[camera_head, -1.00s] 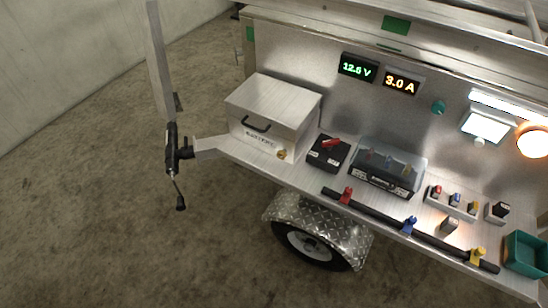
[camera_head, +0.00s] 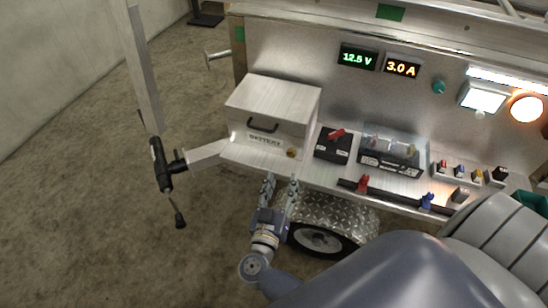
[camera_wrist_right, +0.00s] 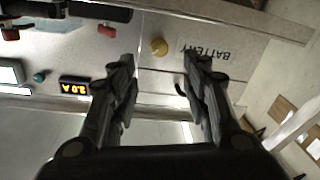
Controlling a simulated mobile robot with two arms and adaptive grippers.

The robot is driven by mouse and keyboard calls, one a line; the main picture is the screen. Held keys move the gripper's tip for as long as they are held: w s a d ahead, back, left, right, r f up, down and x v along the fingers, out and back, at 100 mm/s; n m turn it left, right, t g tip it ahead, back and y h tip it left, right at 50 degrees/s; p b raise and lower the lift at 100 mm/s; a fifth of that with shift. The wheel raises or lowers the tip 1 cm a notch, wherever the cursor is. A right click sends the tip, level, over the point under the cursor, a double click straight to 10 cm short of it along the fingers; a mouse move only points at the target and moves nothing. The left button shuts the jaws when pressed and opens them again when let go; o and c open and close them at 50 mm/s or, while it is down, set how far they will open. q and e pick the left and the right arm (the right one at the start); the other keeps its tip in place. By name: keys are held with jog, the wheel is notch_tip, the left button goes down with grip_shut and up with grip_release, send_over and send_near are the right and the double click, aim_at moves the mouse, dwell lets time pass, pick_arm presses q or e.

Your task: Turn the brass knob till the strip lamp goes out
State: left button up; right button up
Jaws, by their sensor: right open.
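The round brass knob (camera_head: 291,152) sits at the lower right of the battery box front in the head view. In the right wrist view the brass knob (camera_wrist_right: 159,47) lies between and just beyond my fingertips. My right gripper (camera_head: 280,182) is open and empty, a little below and in front of the knob, apart from it. It also shows in the right wrist view (camera_wrist_right: 160,62), its fingers spread either side. The strip lamp (camera_head: 508,80) at the upper right glows white. My left gripper is not in view.
The aluminium battery box (camera_head: 272,105) stands on the trailer shelf. Right of it are a black switch with a red lever (camera_head: 333,146), a clear-covered fuse block (camera_head: 390,160) and a black rail (camera_head: 390,193) with coloured clamps. A round orange lamp (camera_head: 526,108) is lit. My arm covers the lower right.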

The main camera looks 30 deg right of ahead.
aim_at(291, 155)
jog(key=x, duration=1)
jog(key=shift+d, duration=0.15)
grip_shut()
